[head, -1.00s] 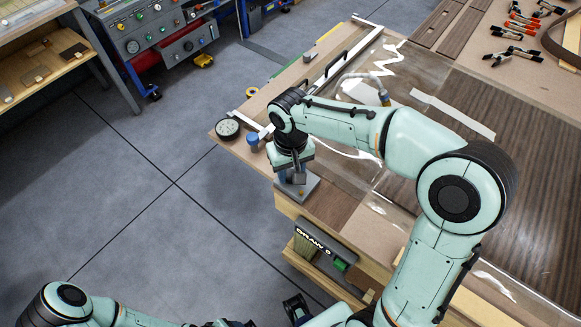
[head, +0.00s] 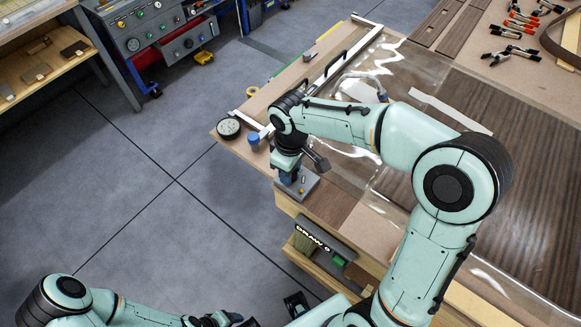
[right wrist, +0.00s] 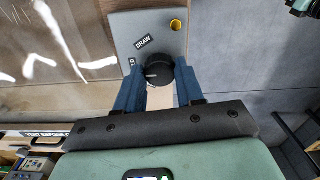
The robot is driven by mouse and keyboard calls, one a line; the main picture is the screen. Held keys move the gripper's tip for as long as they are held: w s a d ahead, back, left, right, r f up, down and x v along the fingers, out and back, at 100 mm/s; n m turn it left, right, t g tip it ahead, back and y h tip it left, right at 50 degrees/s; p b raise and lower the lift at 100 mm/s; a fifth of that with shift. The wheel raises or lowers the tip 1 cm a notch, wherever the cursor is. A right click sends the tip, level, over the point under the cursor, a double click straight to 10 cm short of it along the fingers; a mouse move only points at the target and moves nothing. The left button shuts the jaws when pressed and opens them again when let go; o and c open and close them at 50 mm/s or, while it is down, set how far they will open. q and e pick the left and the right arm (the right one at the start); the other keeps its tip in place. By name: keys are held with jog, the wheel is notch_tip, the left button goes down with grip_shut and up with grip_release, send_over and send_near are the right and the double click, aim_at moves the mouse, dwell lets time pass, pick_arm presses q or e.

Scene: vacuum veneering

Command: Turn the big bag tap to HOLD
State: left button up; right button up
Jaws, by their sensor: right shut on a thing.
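The big bag tap is a black round knob (right wrist: 157,73) with a white pointer line, on a grey plate (right wrist: 150,25). A DRAW label (right wrist: 143,42) and a second, partly hidden label (right wrist: 133,63) are on the plate. The pointer line lies toward the left, below the second label. My right gripper (right wrist: 158,78) is shut on the knob, a blue finger on each side. In the head view the grey plate (head: 305,186) sits at the table's near-left corner, under my right gripper (head: 290,180). My left gripper (head: 215,319) is at the bottom edge, its jaws unclear.
A dial gauge (head: 229,128) and a blue cap (head: 253,138) stand near the table's left edge. A clear bag film (head: 405,75) covers brown veneer. Clamps (head: 515,52) lie far right.

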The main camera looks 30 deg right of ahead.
dwell(0.4)
jog(key=o, duration=1)
jog(key=shift+o, duration=0.2)
pick_arm(q)
jog(key=shift+w+r+p, duration=0.4)
jog(key=shift+r+p, duration=0.1)
jog(key=shift+r, duration=0.15)
jog(key=shift+w+r+p, duration=0.35)
jog(key=shift+r+p, duration=0.1)
jog(key=shift+r, duration=0.15)
pick_arm(e)
notch_tip(320, 180, up, 13)
jog(key=shift+r, duration=0.2)
